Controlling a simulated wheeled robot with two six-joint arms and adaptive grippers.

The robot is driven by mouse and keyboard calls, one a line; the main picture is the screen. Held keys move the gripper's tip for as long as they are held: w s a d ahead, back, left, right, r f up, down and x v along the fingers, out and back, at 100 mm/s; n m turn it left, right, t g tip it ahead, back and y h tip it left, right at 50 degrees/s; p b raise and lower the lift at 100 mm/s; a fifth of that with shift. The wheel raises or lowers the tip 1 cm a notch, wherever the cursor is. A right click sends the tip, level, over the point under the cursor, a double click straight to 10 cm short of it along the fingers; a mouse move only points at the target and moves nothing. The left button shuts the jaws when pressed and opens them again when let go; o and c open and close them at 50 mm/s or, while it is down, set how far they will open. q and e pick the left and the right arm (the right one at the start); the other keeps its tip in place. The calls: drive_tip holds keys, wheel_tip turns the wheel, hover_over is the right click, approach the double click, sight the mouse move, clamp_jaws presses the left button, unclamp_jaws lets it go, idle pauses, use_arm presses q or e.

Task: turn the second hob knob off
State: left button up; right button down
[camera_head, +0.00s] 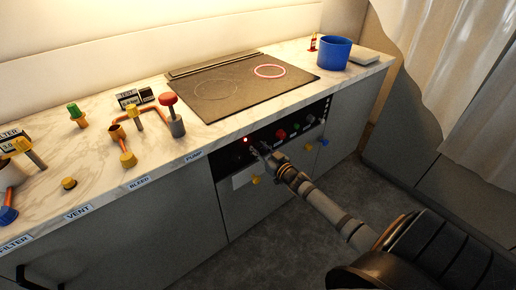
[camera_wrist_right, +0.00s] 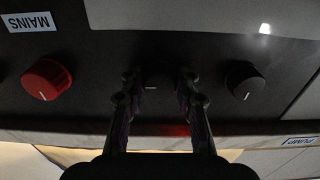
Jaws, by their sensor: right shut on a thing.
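My right gripper (camera_head: 264,149) reaches the front panel (camera_head: 312,112) under the hob. In the right wrist view, its two fingers (camera_wrist_right: 160,95) are closed on either side of a dark knob (camera_wrist_right: 152,87) with a short white mark. Most of that knob is in shadow between the fingers. A second black knob (camera_wrist_right: 244,81) with a slanted white mark is to the right, and a red knob (camera_wrist_right: 46,79) is to the left. The black hob (camera_head: 225,100) has one ring glowing red (camera_head: 269,71); the other ring is dark. My left gripper is not seen.
A blue pot (camera_head: 334,55) stands right of the hob. Valves and a red-topped knob (camera_head: 168,99) stand on the marble counter to the left. An upside-down MAINS label (camera_wrist_right: 28,22) shows in the wrist view. Open floor (camera_head: 350,185) lies before the cabinets.

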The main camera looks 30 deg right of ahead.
drive_tip(key=shift+n, duration=0.4)
drive_tip(key=n+p, duration=0.1)
drive_tip(key=n, duration=0.1)
drive_tip(key=shift+r+n, duration=0.1)
drive_tip(key=shift+n, duration=0.3)
drive_tip(key=n+p, duration=0.1)
drive_tip(key=n, duration=0.3)
drive_tip(key=shift+n, duration=0.3)
drive_tip(key=n, duration=0.4)
drive_tip(key=shift+n+p, duration=0.3)
drive_tip(key=shift+p, duration=0.1)
drive_tip(key=n, duration=0.5)
drive_tip(key=shift+n, duration=0.3)
drive_tip(key=c, duration=1)
unclamp_jaws()
